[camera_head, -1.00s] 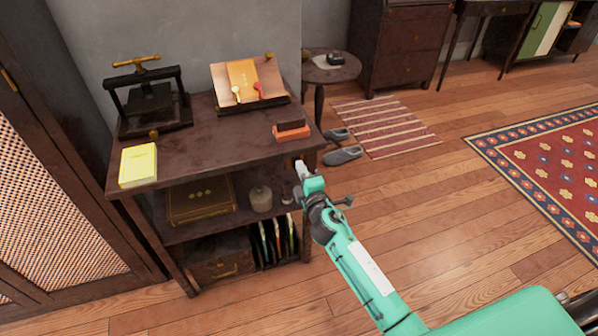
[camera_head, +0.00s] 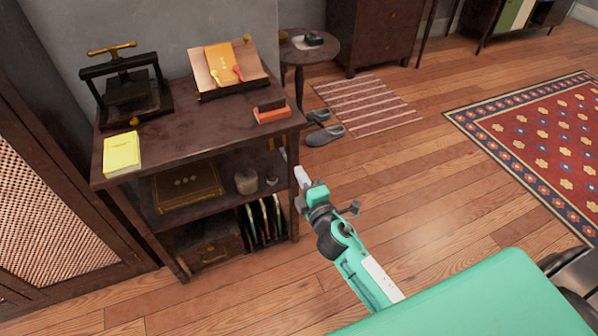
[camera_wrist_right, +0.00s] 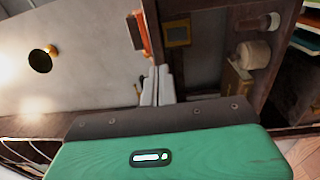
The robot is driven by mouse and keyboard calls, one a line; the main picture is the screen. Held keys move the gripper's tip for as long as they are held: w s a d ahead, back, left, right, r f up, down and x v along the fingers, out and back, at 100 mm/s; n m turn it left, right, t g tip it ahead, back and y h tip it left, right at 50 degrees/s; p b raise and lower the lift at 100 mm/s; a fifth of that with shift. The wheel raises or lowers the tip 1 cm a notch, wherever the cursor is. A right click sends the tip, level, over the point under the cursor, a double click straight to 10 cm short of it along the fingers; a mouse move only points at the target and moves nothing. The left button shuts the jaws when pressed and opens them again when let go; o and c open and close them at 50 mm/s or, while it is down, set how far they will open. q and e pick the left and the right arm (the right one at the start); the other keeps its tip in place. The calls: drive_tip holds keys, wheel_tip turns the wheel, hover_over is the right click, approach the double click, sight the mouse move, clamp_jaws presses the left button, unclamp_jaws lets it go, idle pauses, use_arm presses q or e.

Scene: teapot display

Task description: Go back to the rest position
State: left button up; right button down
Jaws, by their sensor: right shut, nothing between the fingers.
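My right gripper (camera_head: 296,168) is beside the right end of the dark wooden shelf table (camera_head: 190,115), at about the height below its top. In the right wrist view its two pale fingers (camera_wrist_right: 157,86) are together with nothing between them. The green arm behind it comes in from the lower right of the head view. My left gripper is not in the head view.
The table top holds a press (camera_head: 127,92), a yellow book (camera_head: 122,153), a book stand (camera_head: 229,70) and a small stacked block (camera_head: 271,110). Slippers (camera_head: 325,135) lie on the floor near a striped mat (camera_head: 368,104). Open floor (camera_head: 430,190) lies right of the table.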

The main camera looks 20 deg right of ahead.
idle(0.4)
